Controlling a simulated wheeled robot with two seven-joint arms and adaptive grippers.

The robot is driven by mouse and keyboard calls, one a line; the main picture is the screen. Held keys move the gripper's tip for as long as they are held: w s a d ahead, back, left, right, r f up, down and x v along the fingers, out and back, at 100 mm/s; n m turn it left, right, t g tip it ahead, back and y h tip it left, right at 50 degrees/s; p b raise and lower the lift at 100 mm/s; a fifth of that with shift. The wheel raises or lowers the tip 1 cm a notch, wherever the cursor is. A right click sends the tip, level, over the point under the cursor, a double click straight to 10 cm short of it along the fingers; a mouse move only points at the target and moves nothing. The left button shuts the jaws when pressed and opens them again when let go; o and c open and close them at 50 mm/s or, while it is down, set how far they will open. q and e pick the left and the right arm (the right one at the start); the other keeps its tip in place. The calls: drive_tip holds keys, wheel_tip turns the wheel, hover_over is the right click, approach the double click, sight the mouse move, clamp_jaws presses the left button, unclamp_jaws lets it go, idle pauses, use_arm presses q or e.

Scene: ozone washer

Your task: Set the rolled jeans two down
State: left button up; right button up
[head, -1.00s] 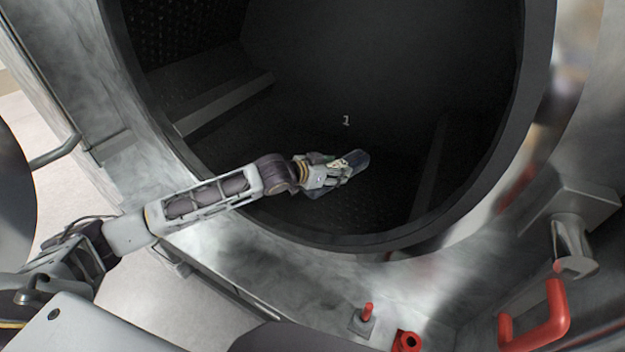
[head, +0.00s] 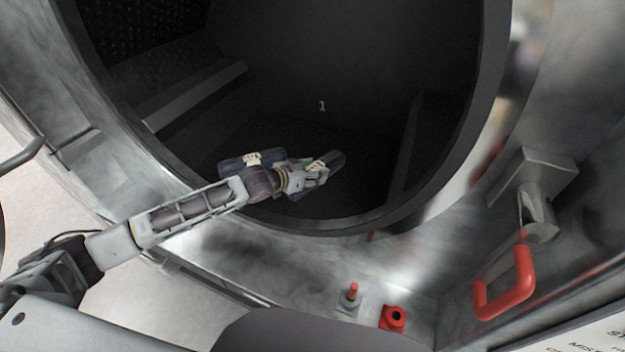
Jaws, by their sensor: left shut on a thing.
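My left gripper (head: 318,173) reaches into the dark drum and is shut on a dark blue roll, the rolled jeans two (head: 335,158). One end of the roll sticks out past the fingers; the fingers hide much of the rest. I cannot tell if it touches the drum floor. A second dark blue roll (head: 233,165) with a white label lies in the drum, just behind my left wrist, which covers part of it. My right gripper is not in view.
The round drum rim (head: 330,228) curves below my left forearm. A raised rib (head: 200,95) runs along the left inside wall. The drum floor right of the gripper looks bare. A red handle (head: 508,285) and a red-topped switch (head: 352,292) are outside.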

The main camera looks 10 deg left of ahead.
use_arm(q)
drive_tip(key=shift+f, duration=1.8)
drive_tip(key=shift+f, duration=0.15)
drive_tip(key=o, duration=1.3)
drive_tip(key=shift+b+v, duration=0.5)
drive_tip(key=shift+v, duration=5.55)
